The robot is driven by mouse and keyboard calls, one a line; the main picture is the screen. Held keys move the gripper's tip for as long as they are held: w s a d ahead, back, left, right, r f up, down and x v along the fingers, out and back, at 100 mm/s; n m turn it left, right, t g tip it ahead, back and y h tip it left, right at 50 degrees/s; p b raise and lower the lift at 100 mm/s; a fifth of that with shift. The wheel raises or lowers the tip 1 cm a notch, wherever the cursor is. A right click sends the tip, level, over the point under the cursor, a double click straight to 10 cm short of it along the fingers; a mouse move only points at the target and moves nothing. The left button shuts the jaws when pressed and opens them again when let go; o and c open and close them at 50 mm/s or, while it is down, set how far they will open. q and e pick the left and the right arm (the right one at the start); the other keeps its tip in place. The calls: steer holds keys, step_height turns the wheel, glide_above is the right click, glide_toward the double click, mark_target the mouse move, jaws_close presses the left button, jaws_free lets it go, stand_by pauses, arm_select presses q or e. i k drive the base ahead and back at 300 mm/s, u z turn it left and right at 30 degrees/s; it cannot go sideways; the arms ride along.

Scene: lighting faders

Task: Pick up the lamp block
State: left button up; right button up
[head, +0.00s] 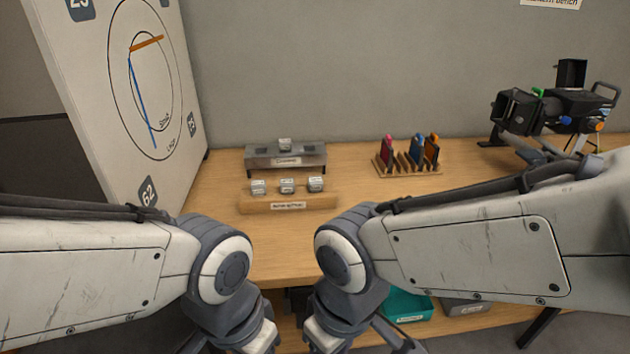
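No label that I can read says which block is the lamp block. One small pale block (285,145) sits on top of a grey metal stand (258,160) on the wooden table. Three similar blocks, a left one (258,187), a middle one (287,186) and a right one (316,184), sit in a row on a low wooden strip (262,206) in front of it. Both my arms come in low from the sides and bend down at the bottom centre, in front of the table. My grippers are below the picture's edge and I cannot see them.
A wooden rack (410,171) holds several coloured cards right of the stand. A black lamp-like device (560,108) stands at the far right. A white board with dials (140,80) rises at the left. A teal bin (405,305) is below the table. The tabletop (225,180) is otherwise mostly clear.

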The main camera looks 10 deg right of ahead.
mark_target(315, 184)
steer(key=z, duration=0.4)
steer(key=i, duration=1.5)
steer(key=u, duration=0.4)
